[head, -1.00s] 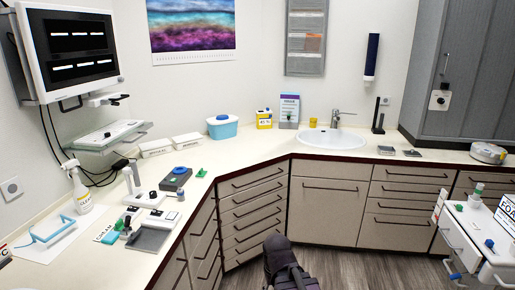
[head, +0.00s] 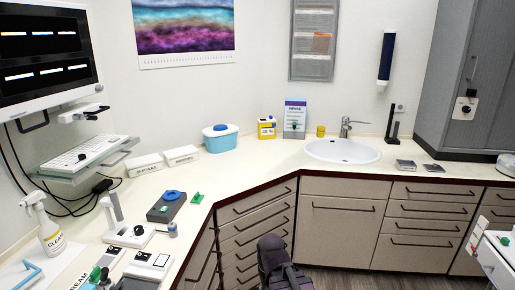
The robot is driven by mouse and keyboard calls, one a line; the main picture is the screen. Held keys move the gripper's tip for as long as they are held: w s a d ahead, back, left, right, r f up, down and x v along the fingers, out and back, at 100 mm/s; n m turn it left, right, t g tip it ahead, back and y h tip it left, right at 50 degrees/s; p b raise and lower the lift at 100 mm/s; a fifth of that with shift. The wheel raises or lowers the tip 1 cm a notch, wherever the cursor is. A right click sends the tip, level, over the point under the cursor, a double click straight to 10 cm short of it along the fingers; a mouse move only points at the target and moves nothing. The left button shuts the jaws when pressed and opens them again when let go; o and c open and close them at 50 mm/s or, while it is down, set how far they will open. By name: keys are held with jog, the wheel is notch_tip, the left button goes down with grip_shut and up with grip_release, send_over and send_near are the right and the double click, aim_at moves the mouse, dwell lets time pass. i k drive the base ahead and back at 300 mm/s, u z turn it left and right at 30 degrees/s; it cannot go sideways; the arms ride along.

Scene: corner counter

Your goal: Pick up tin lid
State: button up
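I cannot single out a tin lid for certain. Two small flat grey pieces, one (head: 405,166) and another (head: 434,168), lie on the counter right of the sink, each with a dark item on top. A small yellow tin (head: 321,131) stands behind the sink's left side. A round whitish container (head: 507,164) is cut by the right edge. My gripper (head: 277,262) is a dark shape at the bottom middle, in front of the drawers and apart from these things. Its fingers cannot be made out.
The corner counter (head: 255,165) has clear room left of the sink (head: 342,150). A blue-lidded tub (head: 220,138), white boxes (head: 183,154) and a grey device (head: 166,206) stand on the left. A spray bottle (head: 47,230) is at far left. A white cart (head: 497,255) is at right.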

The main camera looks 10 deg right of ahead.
aim_at(435, 166)
jog(key=z, duration=0.15)
jog(key=i, duration=1.6)
jog(key=z, duration=0.55)
jog(key=i, duration=0.7)
jog(key=z, duration=0.8)
jog(key=i, duration=0.55)
jog(key=z, duration=0.65)
jog(key=i, duration=0.7)
jog(key=z, duration=0.35)
